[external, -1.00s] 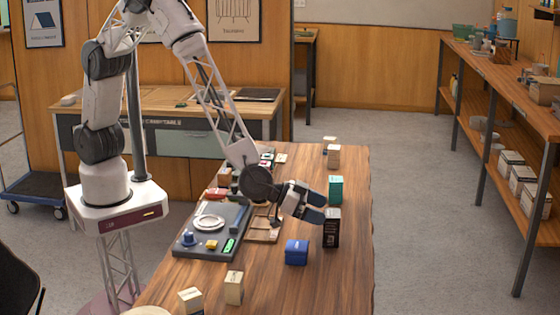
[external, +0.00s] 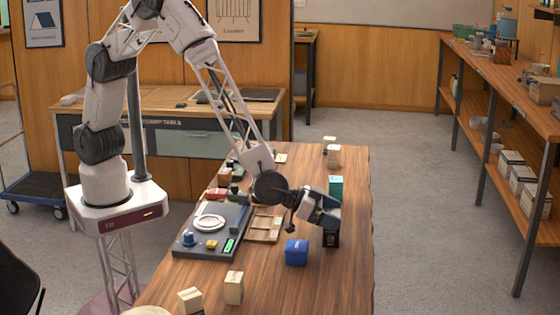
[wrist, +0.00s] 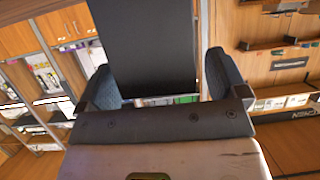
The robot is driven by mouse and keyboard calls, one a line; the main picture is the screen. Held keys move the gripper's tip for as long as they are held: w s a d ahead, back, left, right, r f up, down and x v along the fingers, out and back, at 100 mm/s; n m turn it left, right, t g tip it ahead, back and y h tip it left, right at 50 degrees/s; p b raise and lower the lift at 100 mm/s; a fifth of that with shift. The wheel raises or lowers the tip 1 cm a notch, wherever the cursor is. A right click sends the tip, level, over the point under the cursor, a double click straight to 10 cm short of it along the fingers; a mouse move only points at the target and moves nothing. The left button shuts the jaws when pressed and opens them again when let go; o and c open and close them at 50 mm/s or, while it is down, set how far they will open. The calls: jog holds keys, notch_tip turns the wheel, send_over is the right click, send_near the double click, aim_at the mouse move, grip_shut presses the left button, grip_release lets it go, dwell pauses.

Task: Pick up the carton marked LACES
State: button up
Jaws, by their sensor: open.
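A tall black carton (external: 331,240) stands upright near the right side of the wooden table. My gripper (external: 330,213) is at its upper part and hides much of it in the external view. In the wrist view the carton's plain dark face (wrist: 145,45) fills the space between the two fingers of my gripper (wrist: 159,70). The fingers are open, one on each side of it; I cannot tell whether either touches it. No LACES lettering is legible on any carton, so I cannot tell which carton bears it.
A blue box (external: 296,252) stands in front and left of the black carton, a green carton (external: 336,187) close behind it. Pale cartons stand at the near end (external: 234,288) and far end (external: 334,156). A grey tray (external: 232,213) with small items lies left.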

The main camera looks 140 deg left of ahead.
jog(key=c, duration=1.1)
jog(key=shift+r, duration=5)
